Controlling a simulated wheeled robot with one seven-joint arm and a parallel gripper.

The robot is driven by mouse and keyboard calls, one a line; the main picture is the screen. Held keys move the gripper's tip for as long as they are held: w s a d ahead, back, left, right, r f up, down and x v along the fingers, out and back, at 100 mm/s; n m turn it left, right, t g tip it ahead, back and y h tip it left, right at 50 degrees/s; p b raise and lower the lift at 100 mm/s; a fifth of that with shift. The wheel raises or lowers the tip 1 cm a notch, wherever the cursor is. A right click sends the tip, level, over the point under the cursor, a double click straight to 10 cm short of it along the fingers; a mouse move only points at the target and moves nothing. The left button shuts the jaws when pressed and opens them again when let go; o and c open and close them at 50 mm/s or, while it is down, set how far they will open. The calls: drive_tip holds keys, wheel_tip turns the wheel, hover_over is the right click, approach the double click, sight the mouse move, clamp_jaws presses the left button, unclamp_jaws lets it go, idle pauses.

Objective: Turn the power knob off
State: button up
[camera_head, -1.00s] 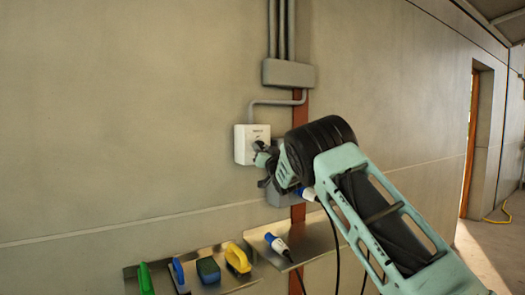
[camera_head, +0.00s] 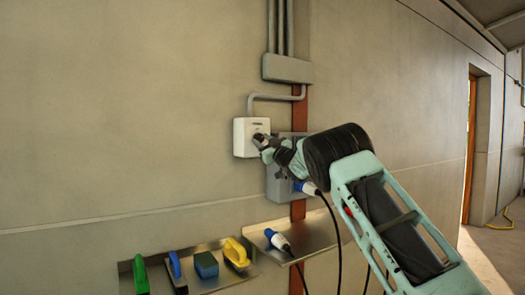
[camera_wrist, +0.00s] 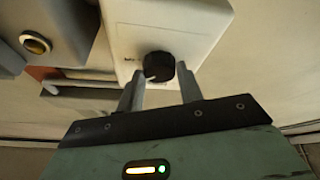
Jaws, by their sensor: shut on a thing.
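The power knob is a round black knob (camera_wrist: 159,66) on the front of a white wall box (camera_wrist: 195,25), with small printed text beside it. In the head view the white box (camera_head: 239,138) is on the wall, left of my arm. My gripper (camera_wrist: 162,80) has one finger on each side of the knob and is shut on it. In the head view my gripper (camera_head: 263,142) reaches the right side of the box face and partly covers the knob. I cannot read which way the knob is set.
A grey socket box (camera_head: 279,183) with a blue plug (camera_head: 305,187) is close below and right of the white box. Metal shelves (camera_head: 325,236) below hold another blue plug (camera_head: 277,240), brushes and a sponge (camera_head: 206,265). Black cables hang near my arm. The wall at left is clear.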

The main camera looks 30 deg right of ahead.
drive_tip(key=n+y, duration=0.1)
drive_tip(key=n, duration=0.1)
drive_tip(key=n+g+y, duration=0.1)
drive_tip(key=n, duration=0.2)
drive_tip(key=n+y, duration=0.1)
drive_tip(key=n, duration=0.2)
drive_tip(key=shift+d+r+g+y+b, duration=0.15)
drive_tip(key=shift+d+g+y+b, duration=0.15)
drive_tip(key=shift+g+y+b, duration=0.1)
drive_tip(key=n+g, duration=0.1)
drive_tip(key=n, duration=0.2)
drive_tip(key=n+g+y+p, duration=0.1)
drive_tip(key=n, duration=0.2)
drive_tip(key=shift+d+r+n+g, duration=0.1)
drive_tip(key=shift+r+n+g, duration=0.1)
drive_tip(key=shift+n+g, duration=0.1)
drive_tip(key=shift+n, duration=0.3)
drive_tip(key=o, duration=1)
drive_tip(key=b+v, duration=0.4)
drive_tip(key=v, duration=1.3)
drive_tip(key=shift+s+d+b, duration=0.1)
drive_tip(key=shift+d+b, duration=0.15)
drive_tip(key=shift+b, duration=0.05)
